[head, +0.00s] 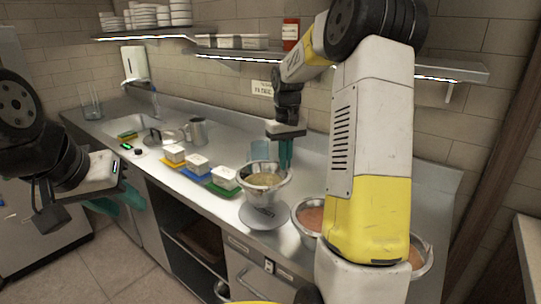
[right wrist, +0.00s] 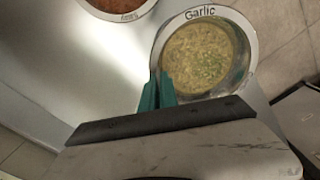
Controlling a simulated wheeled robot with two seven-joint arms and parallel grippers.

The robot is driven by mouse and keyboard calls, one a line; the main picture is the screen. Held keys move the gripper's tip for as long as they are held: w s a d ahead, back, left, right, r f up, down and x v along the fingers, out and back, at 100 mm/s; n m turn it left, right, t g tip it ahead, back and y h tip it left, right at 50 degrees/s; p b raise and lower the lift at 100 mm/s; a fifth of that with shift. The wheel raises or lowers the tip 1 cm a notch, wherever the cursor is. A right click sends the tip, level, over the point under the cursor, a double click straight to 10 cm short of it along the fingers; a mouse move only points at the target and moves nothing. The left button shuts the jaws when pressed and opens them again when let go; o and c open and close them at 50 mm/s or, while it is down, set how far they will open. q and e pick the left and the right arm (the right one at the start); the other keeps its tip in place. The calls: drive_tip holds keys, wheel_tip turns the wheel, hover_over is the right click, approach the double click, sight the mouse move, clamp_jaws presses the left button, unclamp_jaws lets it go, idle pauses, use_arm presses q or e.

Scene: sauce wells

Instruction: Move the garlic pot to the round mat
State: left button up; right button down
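The garlic pot, a metal bowl of pale yellow-green sauce (head: 264,180), stands out on the counter in the head view. The right wrist view shows its "Garlic" label and rim (right wrist: 203,14). My right gripper (right wrist: 157,92) has its teal fingers close together, straddling the pot's rim; in the head view the fingers (head: 285,152) are at the pot's back edge. A grey round base (head: 264,216) shows under the pot; I cannot tell whether it is the round mat or whether the pot touches it. My left gripper (head: 118,200) is open and empty, left of the counter.
White tubs (head: 197,163) stand on yellow, blue and green mats left of the pot. A bowl of reddish sauce (head: 310,216) is close on its right, and another bowl (head: 418,258) is partly behind my right arm. A metal jug (head: 196,131) and sink are farther left.

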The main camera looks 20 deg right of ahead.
sight(285, 173)
drive_tip(key=shift+f, duration=2.7)
drive_tip(key=c, duration=1.6)
unclamp_jaws()
drive_tip(key=shift+o, duration=0.2)
drive_tip(key=o, duration=0.6)
drive_tip(key=shift+s, duration=0.1)
drive_tip(key=shift+o, duration=0.2)
drive_tip(key=shift+r, duration=5.5)
